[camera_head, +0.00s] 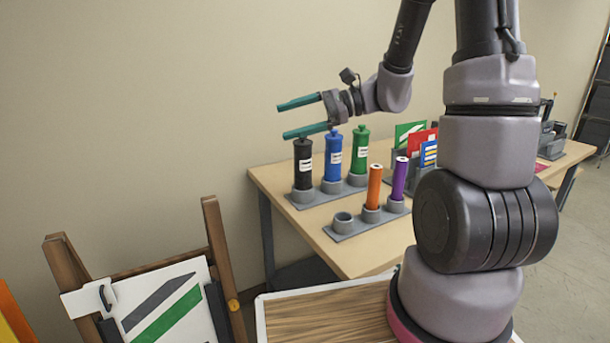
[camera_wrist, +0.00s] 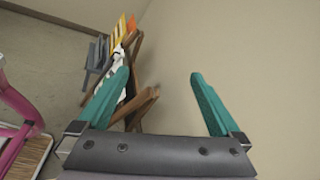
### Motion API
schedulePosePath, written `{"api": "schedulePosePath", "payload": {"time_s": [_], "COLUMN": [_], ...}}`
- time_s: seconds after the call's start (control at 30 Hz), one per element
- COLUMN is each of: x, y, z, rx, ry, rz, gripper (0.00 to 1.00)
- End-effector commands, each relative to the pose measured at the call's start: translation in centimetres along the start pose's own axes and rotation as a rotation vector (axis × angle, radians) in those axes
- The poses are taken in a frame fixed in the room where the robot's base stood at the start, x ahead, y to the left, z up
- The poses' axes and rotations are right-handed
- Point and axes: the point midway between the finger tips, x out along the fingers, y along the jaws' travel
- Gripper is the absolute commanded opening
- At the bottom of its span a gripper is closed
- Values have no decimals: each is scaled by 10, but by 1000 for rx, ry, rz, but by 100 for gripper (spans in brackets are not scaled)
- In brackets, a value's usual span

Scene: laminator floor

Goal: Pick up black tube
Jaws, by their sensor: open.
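The black tube (camera_head: 302,165) stands upright in the left cup of a grey holder (camera_head: 318,198) on the wooden table, with a white label on its side. A blue tube (camera_head: 333,158) and a green tube (camera_head: 359,150) stand beside it in the same holder. My gripper (camera_head: 303,116) is open and empty, its two teal fingers pointing left, above the tops of the tubes. In the wrist view my gripper (camera_wrist: 160,80) shows its fingers spread, with wall and floor beyond and no tube between them.
A second grey holder (camera_head: 346,229) carries an orange tube (camera_head: 374,187) and a purple tube (camera_head: 399,178); its front-left cup is empty. Colored cards (camera_head: 421,142) stand behind. A wooden rack (camera_head: 219,262) with panels stands at lower left. The wall is close behind the table.

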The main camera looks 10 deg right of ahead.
Motion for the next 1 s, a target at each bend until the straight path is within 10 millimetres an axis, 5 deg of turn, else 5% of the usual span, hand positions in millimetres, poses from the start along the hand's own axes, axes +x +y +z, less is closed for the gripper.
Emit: {"api": "schedulePosePath", "payload": {"time_s": [0.23, 0.5, 0.73, 1.0], "x": [-5, -40, -54, -31], "y": [-51, -52, -44, -75], "z": [-112, -241, -284, -295], "rx": [330, 548, 599, 598], "ry": [-111, -55, -7, -6], "rz": [-425, -837, -968, -972], "gripper": [100, 100, 100, 100]}}
